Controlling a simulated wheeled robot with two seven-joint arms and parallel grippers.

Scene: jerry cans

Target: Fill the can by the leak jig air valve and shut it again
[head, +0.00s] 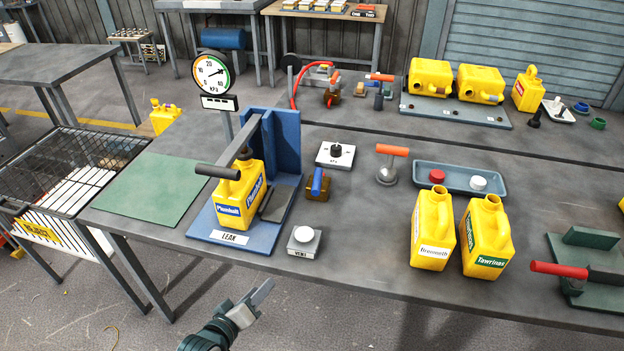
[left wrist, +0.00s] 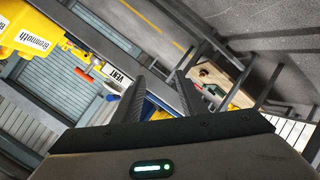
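The leak jig (head: 257,232) is a blue base labelled LEAK with a blue upright back. A yellow can (head: 240,190) with a blue label stands in it, under a grey bar with a black grip (head: 217,171). Right of the jig is a small brass valve with a blue handle (head: 318,182); whether it is open or shut is unclear. The round gauge (head: 212,74) behind has its needle toward the upper right. My left gripper (head: 265,290) is open and empty, in front of the table edge, short of the jig. In the left wrist view its fingers (left wrist: 160,85) are apart.
A VENT block with white button (head: 304,235) sits in front of the valve. A black-knob box (head: 336,152) and an orange-handled tool (head: 390,160) stand behind it. Two yellow cans (head: 433,235) stand right. A green mat (head: 152,188) lies clear at left.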

